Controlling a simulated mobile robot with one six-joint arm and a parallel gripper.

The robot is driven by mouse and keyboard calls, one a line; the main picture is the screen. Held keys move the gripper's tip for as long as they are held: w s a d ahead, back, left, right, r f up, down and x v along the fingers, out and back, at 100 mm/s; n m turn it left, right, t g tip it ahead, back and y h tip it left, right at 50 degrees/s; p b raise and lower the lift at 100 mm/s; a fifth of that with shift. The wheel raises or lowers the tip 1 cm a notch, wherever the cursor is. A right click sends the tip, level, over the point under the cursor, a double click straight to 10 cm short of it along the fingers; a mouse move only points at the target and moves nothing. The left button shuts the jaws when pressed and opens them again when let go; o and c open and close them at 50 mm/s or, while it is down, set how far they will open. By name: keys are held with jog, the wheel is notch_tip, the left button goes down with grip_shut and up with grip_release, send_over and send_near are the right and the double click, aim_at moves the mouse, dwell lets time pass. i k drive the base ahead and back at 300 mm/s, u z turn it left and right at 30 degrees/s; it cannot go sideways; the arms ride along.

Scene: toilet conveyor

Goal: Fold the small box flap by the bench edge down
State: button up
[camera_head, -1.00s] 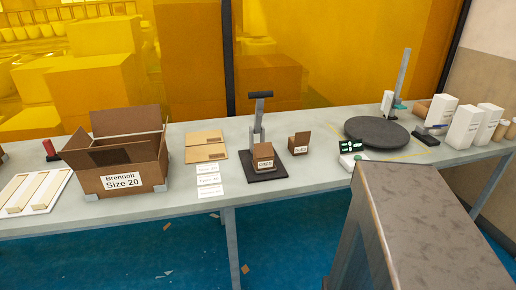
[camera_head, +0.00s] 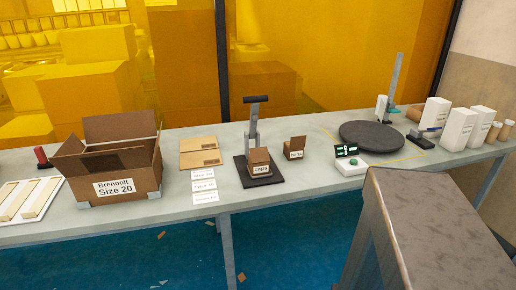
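Two small brown cardboard boxes stand on the grey bench (camera_head: 225,212). One small box (camera_head: 260,170) has a label and sits on the black base plate of a press-like stand, towards the front edge; its top shows brown panels, and how far they are folded is too small to tell. The other small box (camera_head: 294,152) stands to its right, a little further back, with a flap standing up at its rear. My gripper is not in view.
A large open box (camera_head: 127,188) labelled Brennolt Size 20 stands left. Flat cardboard pieces (camera_head: 200,152) and white labels (camera_head: 204,186) lie beside it. The stand (camera_head: 253,125) rises behind the small box. A dark round plate (camera_head: 371,136) and small display (camera_head: 347,150) are right. White cartons (camera_head: 457,130) stand far right.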

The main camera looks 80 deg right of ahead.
aim_at(260, 155)
jog(key=z, duration=0.25)
jog(key=k, duration=1.4)
jog(key=u, duration=0.4)
